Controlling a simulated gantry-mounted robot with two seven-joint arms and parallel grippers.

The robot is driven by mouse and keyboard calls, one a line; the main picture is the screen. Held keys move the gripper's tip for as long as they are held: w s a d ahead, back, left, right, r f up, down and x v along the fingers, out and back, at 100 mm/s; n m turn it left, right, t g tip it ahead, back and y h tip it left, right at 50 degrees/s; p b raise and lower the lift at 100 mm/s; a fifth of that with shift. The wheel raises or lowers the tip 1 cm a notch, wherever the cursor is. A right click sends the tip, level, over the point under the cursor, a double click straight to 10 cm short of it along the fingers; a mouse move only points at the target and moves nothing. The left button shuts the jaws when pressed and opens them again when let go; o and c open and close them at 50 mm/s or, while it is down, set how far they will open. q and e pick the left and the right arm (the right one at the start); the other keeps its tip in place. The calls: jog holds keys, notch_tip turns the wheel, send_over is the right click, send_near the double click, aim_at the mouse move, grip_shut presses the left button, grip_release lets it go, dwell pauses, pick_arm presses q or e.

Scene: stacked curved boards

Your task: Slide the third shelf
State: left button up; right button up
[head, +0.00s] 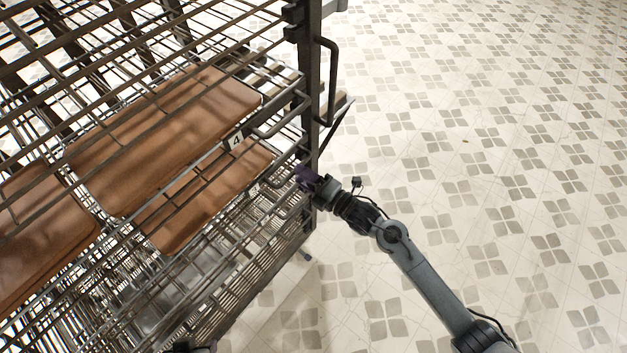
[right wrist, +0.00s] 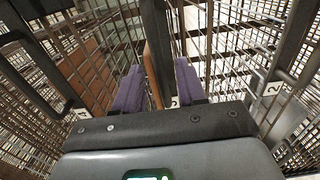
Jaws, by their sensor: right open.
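The wire rack fills the left of the head view, with several wire shelves (head: 250,235) stacked one above another. Which one is the third cannot be told for sure. A tag reading 4 (head: 237,140) hangs on one shelf front. My right gripper (head: 305,178) is at the rack's front right corner, beside the shelf handles. In the right wrist view its purple fingers (right wrist: 158,88) are open, with a dark upright bar (right wrist: 157,50) between them. Contact cannot be told. A small dark part at the head view's bottom edge may be my left gripper (head: 190,346); its jaws cannot be made out.
Brown curved boards (head: 165,135) lie on the upper shelves. A bent metal handle (head: 329,80) sticks out from the rack's upright post (head: 309,60). A tag reading 2 (right wrist: 272,88) shows in the right wrist view. The tiled floor (head: 480,150) right of the rack is clear.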

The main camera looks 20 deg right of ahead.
jog(key=p+v, duration=0.2)
jog(key=v, duration=0.3)
dwell(0.5)
